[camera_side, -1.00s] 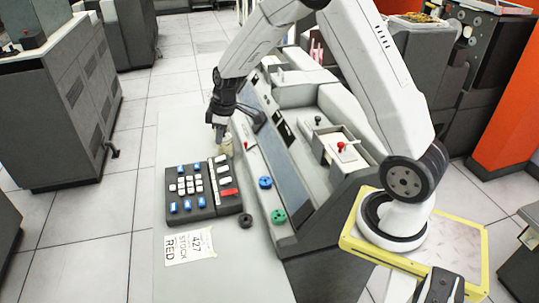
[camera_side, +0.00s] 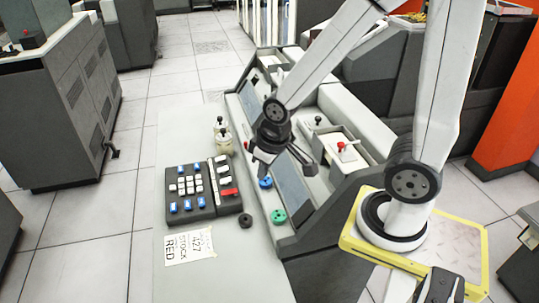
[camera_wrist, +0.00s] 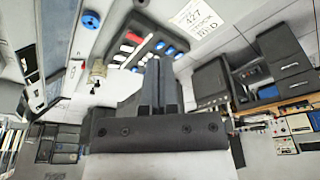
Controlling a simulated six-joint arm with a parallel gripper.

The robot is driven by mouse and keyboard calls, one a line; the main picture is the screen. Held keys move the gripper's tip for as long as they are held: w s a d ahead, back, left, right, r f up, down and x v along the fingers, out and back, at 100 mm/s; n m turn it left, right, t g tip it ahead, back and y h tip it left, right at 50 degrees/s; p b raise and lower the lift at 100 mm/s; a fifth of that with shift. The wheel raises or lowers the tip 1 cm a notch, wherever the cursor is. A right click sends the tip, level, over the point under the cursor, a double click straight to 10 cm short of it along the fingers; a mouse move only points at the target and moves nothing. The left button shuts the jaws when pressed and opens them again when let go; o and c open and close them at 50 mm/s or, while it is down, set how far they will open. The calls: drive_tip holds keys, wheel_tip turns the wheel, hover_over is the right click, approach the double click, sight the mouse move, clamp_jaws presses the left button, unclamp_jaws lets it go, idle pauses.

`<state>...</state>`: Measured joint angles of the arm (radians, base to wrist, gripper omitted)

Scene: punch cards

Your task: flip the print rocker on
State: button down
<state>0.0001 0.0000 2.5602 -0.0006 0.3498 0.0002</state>
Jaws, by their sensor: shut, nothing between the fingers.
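My gripper (camera_side: 252,170) is shut and empty, hanging over the console (camera_side: 300,235) between the keypad and the sloped panel. In the wrist view its two dark fingers (camera_wrist: 160,68) are pressed together. I cannot pick out the print rocker for certain. Black switch-like parts sit on pale plates on the console (camera_wrist: 27,60) at the left of the wrist view. My arm hides part of the sloped panel in the side view.
A dark keypad (camera_side: 197,190) lies left of my gripper. A blue knob (camera_side: 265,182) and a green knob (camera_side: 278,215) are close by. Cream bottle-like items with dark tops (camera_side: 222,139) stand behind the keypad. A paper sign (camera_side: 190,245) lies in front.

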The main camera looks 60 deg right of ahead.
drive_tip(key=c, duration=0.8)
unclamp_jaws()
drive_tip(key=o, duration=0.4)
drive_tip(key=shift+w+d, duration=0.1)
drive_tip(key=shift+w, duration=0.1)
drive_tip(key=shift+c, duration=0.2)
drive_tip(key=m+t+y, duration=0.4)
drive_tip(key=m+y, duration=0.2)
drive_tip(key=m, duration=2.1)
approach(225, 168)
drive_tip(key=shift+w+d+f, duration=0.1)
drive_tip(key=shift+w+f, duration=0.05)
drive_tip(key=shift+w, duration=0.05)
drive_tip(key=shift+x, duration=3.9)
drive_tip(key=shift+s, duration=0.1)
